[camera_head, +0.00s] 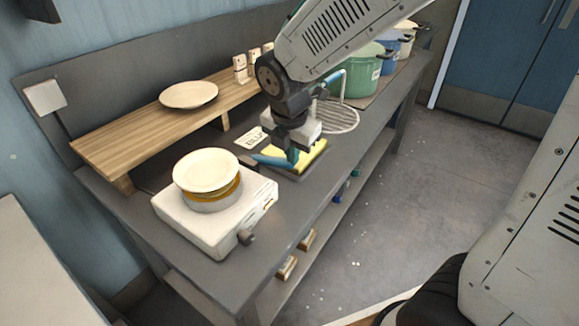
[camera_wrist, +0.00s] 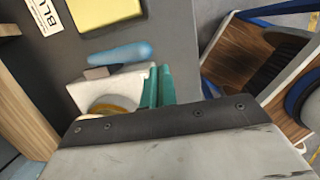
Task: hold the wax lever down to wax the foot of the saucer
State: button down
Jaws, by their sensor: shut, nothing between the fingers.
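The white wax machine (camera_head: 225,222) stands on the bench, with a dark knob on its front. A cream saucer (camera_head: 206,170) sits on the amber round top (camera_head: 228,193) of the machine. The blue-handled lever (camera_head: 268,161) sticks out behind the machine; its handle (camera_wrist: 118,54) lies across the wrist view. My gripper (camera_head: 293,157) is shut and empty, its teal fingers pointing down beside the handle's right end. In the wrist view its fingers (camera_wrist: 159,84) show just below that end. I cannot tell whether they touch it. My arm hides part of the bench behind.
A yellow sponge (camera_head: 314,157) lies just beyond my gripper, by a lettered card (camera_head: 251,138). A wooden shelf (camera_head: 130,141) holds another cream plate (camera_head: 188,95) and small white pieces. A round wire rack (camera_head: 340,118) and a green pot (camera_head: 360,78) stand farther back.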

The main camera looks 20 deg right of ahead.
jog(key=shift+s+d+v, duration=0.15)
jog(key=shift+v, duration=0.85)
jog(key=shift+s+d+v, duration=0.15)
jog(key=shift+v, duration=0.85)
jog(key=s+d+r+m, duration=0.2)
jog(key=s+d+m, duration=0.1)
jog(key=s+m, duration=0.3)
jog(key=s+d+r+m, duration=0.1)
jog(key=s+d+m, duration=0.2)
jog(key=s+m, duration=0.4)
jog(key=s+d+r+m+y, duration=0.1)
jog(key=s+d+r+m, duration=0.1)
jog(key=s+m, duration=0.5)
jog(key=m, duration=0.5)
jog(key=shift+d+r+g, duration=0.3)
jog(key=shift+d, duration=0.1)
